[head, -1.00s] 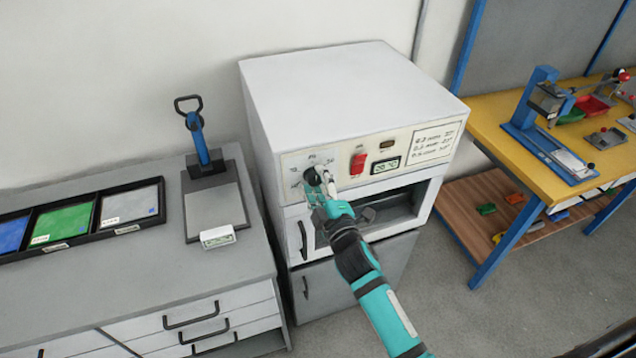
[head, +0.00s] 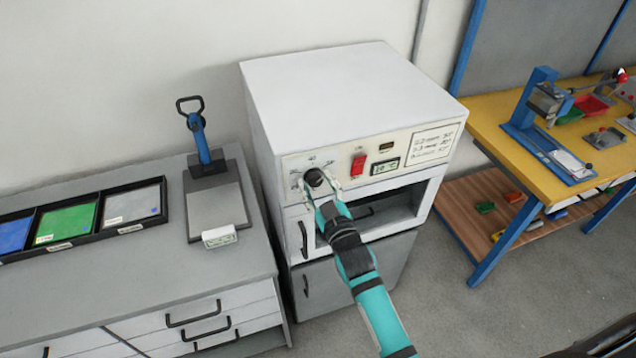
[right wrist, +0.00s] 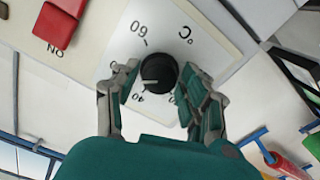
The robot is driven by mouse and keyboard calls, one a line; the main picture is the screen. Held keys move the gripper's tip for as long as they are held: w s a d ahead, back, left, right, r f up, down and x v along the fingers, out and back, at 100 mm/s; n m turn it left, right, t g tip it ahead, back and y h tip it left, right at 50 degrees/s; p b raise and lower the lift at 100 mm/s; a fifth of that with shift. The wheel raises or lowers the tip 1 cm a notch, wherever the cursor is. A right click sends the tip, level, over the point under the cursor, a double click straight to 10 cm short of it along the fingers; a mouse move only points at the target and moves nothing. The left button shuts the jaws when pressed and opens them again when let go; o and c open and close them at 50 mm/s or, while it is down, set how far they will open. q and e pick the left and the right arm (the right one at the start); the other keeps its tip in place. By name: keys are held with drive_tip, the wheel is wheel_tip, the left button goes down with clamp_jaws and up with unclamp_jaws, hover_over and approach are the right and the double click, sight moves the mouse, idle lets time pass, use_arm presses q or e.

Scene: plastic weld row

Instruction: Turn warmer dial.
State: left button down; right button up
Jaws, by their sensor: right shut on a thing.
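The warmer (head: 345,95) is a white box with a control panel on its upper front. Its black dial (head: 314,177) is at the left of the panel and also shows in the right wrist view (right wrist: 158,70). The dial's white line points left in that view, closer to the printed 40 than to the 60. My right gripper (head: 334,187) is shut on the dial, with a finger on either side of it in the right wrist view (right wrist: 160,90). The left gripper is not in view.
An open compartment (head: 385,210) lies below the panel. A grey counter (head: 130,275) stands left; a yellow bench (head: 490,125) stands right.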

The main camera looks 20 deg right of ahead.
drive_tip(key=shift+f+m, duration=0.1)
drive_tip(key=shift+m, duration=0.5)
drive_tip(key=o, duration=1.2)
drive_tip(key=shift+s, duration=0.15)
drive_tip(key=s, duration=1.1)
drive_tip(key=shift+s+d, duration=0.2)
drive_tip(key=shift+s, duration=0.2)
